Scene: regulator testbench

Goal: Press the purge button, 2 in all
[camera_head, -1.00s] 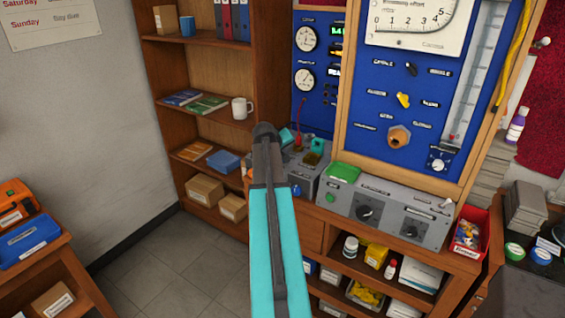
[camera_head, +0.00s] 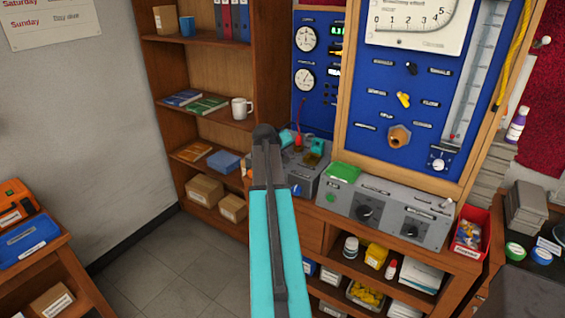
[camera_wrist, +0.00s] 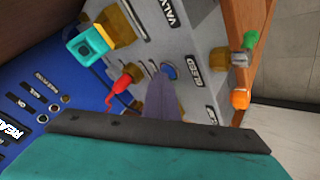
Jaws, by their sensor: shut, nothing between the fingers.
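A blue round button (camera_wrist: 169,71) sits on the sloped grey panel (camera_wrist: 205,35) in the wrist view. A label beside it is turned and hard to read, so I cannot confirm that it is the purge button. My gripper (camera_wrist: 162,84) is shut and empty, its narrow grey fingers pointing at the blue button. The tip is right by the button's lower edge; I cannot tell whether it touches. In the head view the blue button (camera_head: 297,190) shows small on the grey box, just right of my arm, and my arm largely hides the gripper.
Around the button are a brass valve with a teal handle (camera_wrist: 86,45), a red hose fitting (camera_wrist: 127,79), and brass fittings with a green part (camera_wrist: 250,40) and an orange part (camera_wrist: 240,98). A second grey box with knobs (camera_head: 390,212) stands to the right.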

